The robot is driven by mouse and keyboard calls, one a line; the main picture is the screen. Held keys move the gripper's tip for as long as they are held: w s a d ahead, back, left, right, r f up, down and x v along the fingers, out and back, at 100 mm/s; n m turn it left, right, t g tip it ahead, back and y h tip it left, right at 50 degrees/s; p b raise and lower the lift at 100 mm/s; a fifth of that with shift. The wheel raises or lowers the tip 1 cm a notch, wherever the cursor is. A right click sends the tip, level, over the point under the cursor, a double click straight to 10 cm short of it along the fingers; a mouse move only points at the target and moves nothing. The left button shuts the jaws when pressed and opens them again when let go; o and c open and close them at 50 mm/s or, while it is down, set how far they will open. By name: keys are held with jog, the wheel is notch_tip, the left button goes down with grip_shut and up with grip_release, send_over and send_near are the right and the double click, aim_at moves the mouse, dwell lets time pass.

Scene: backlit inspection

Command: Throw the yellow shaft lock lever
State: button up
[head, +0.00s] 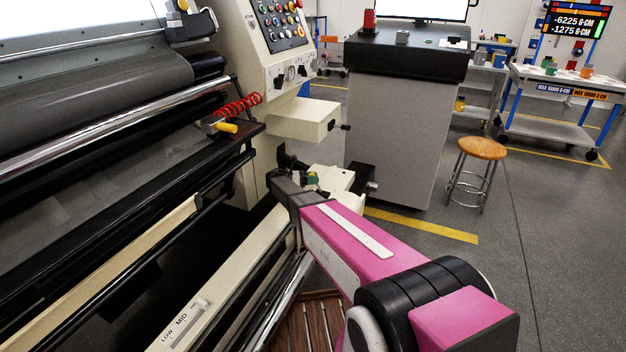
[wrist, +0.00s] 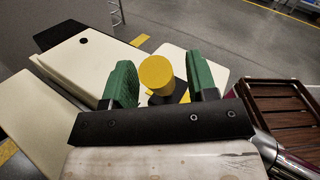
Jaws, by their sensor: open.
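The yellow lever knob (wrist: 157,75), a short cylinder, stands between the two green fingers of my open gripper (wrist: 161,80) in the wrist view. Gaps show on both sides of it, so the fingers do not appear to be closed on it. A dark base with a yellow mark lies below the knob, partly hidden by my gripper. In the head view my gripper (head: 313,180) is at the cream housing at the machine's end, and the knob is hard to make out there.
Another yellow-tipped handle (head: 225,127) sits by a red coiled cord (head: 238,106). A grey cabinet (head: 400,125) stands behind my gripper. A slatted wooden platform (head: 308,325) lies below my arm. A stool (head: 478,165) stands on open floor to the right.

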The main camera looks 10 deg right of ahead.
grip_shut()
jog(key=shift+d+r, duration=0.1)
jog(key=shift+s+d+r+m+y, duration=0.35)
jog(key=shift+s+d+y, duration=0.1)
jog(key=shift+y, duration=0.2)
jog(key=shift+s+d+r+m+y, duration=0.2)
jog(key=shift+s+d+m+y, duration=0.2)
jog(key=shift+y, duration=0.25)
jog(key=d+y, duration=0.1)
jog(key=s+d+m+t+y, duration=0.1)
jog(key=y, duration=0.1)
jog(key=shift+s+d+r, duration=0.1)
jog(key=shift+s+d, duration=0.1)
jog(key=d+y, duration=0.1)
jog(key=s+d+m+t+y, duration=0.1)
jog(key=shift+s+f+t+y, duration=0.15)
jog(key=shift+f+t+y, duration=0.1)
jog(key=shift+t+y, duration=0.05)
jog(key=shift+s+d+f+m+t+y, duration=0.25)
jog(key=shift+d+f+m+t+y, duration=0.25)
jog(key=shift+y, duration=0.5)
